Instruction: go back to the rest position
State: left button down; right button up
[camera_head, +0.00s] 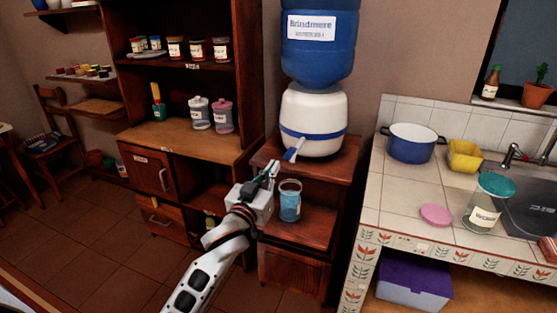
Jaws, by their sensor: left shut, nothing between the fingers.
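My left gripper (270,175) is in the middle of the view, at the end of my white arm coming up from the bottom. Its fingers are shut and hold nothing. It is just left of a glass with blue contents (290,203), which seems to stand on the lower level of the wooden stand (305,228). The picture does not show clearly whether the fingers touch the glass. My right gripper is not in view.
A blue and white water dispenser (312,115) stands above the glass on the stand. A wooden cabinet (175,140) with jars is on the left. A tiled counter (395,190) with a blue pot (412,145) is on the right. The floor (90,240) at left is clear.

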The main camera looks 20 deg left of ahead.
pick_arm(q)
jog(key=shift+s, duration=0.75)
jog(key=s+d+f+m+g, duration=0.1)
jog(key=s+f, duration=0.3)
jog(key=f, duration=0.3)
jog(key=s+f+g+h, duration=0.1)
jog(key=s+f+g, duration=0.1)
jog(key=s+f, duration=0.35)
jog(key=s+d+f+m+g, duration=0.1)
jog(key=s+f, duration=0.1)
jog(key=f, duration=0.7)
jog(key=s+d+f+m+g, duration=0.1)
jog(key=s+f+g, duration=0.1)
jog(key=s+f, duration=0.5)
jog(key=s+f+m+g+h, duration=0.1)
jog(key=s+f+g, duration=0.1)
jog(key=s+f, duration=0.6)
jog(key=s, duration=0.5)
jog(key=shift+d+f+g, duration=0.3)
jog(key=shift+d, duration=0.1)
